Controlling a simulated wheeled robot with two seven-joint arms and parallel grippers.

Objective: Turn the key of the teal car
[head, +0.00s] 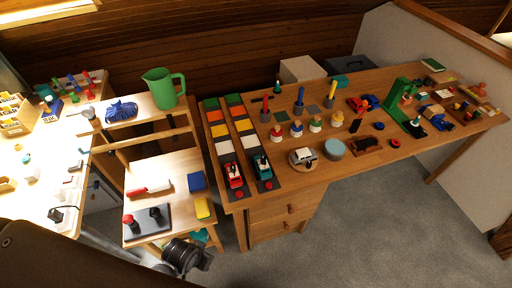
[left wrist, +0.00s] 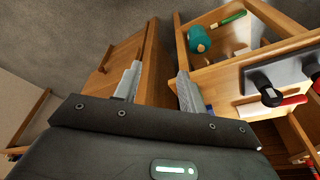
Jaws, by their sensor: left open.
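The teal car (head: 262,166) stands at the near end of the right-hand strip of coloured squares on the wooden desk, beside the red car (head: 234,175). Its key is too small to make out. My left gripper (head: 190,260) is low in front of the small wooden stand, left of and below the cars, clear of them. In the left wrist view its two fingers (left wrist: 158,88) are apart with nothing between them. The teal car is not recognisable in that view. My right gripper is not in view.
The small wooden stand (head: 165,170) holds a grey board (head: 150,222) with knobs, blue and yellow blocks and a green jug (head: 163,88). Pegs and toys crowd the desk right of the strips. Desk drawers (head: 285,212) face the open grey floor (head: 350,230).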

